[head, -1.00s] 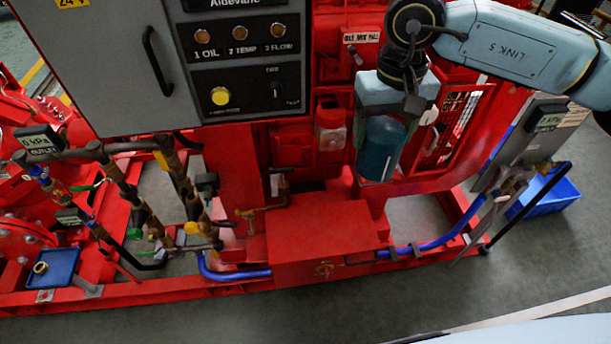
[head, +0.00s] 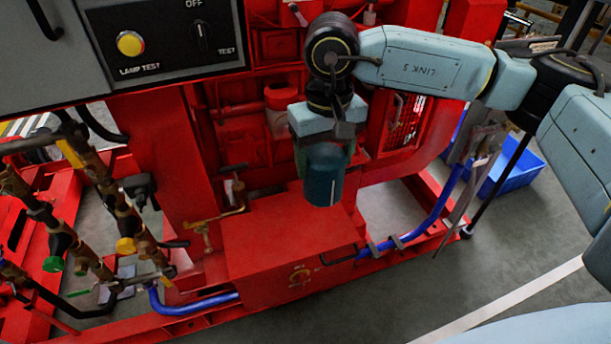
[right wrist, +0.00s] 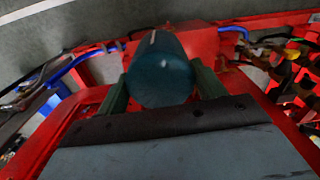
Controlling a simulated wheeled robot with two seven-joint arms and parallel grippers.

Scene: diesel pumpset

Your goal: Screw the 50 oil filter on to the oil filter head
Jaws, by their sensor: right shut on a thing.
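The oil filter is a dark teal cylinder (head: 323,178) held below my right gripper (head: 322,150) in the head view. It hangs roughly upright in front of the red engine frame, above and behind the red box. In the right wrist view the filter (right wrist: 160,72) sits between the two green fingers of my right gripper (right wrist: 162,88), which is shut on it. The oil filter head cannot be made out for sure. My left gripper is not in view.
A red box (head: 285,235) stands below the filter. Brass and dark pipes with valves (head: 120,205) are at the left. A grey control panel (head: 165,40) is at upper left. A blue hose (head: 425,222) and a blue bin (head: 512,172) are at the right. Grey floor is clear in front.

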